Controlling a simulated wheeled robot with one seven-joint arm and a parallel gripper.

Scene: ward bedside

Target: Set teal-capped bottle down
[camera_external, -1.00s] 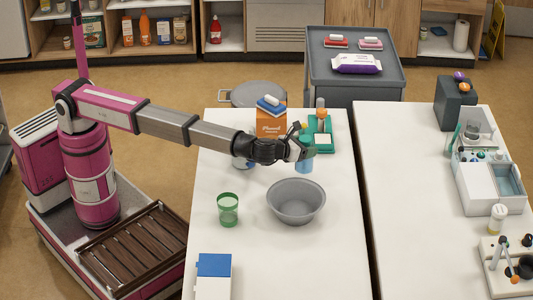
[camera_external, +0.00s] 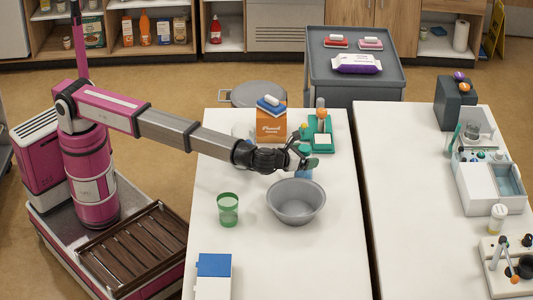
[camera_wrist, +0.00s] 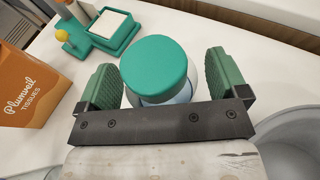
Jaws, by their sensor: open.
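The teal-capped bottle (camera_wrist: 158,68) stands upright between the two green finger pads of my gripper (camera_wrist: 160,85) in the wrist view, with a gap showing on each side of it. In the external view the light blue bottle (camera_external: 304,174) shows just behind the grey bowl, and my gripper (camera_external: 305,158) is around its upper part. My gripper is open. The bottle appears to stand on the white table (camera_external: 240,265), but its base is partly hidden behind the bowl.
A grey bowl (camera_external: 296,201) is close in front of the bottle. An orange tissue box (camera_external: 270,126) and a green desk organizer (camera_external: 320,135) stand behind. A green cup (camera_external: 228,209) and a blue-and-white box (camera_external: 214,275) are nearer the front. The table's front right is clear.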

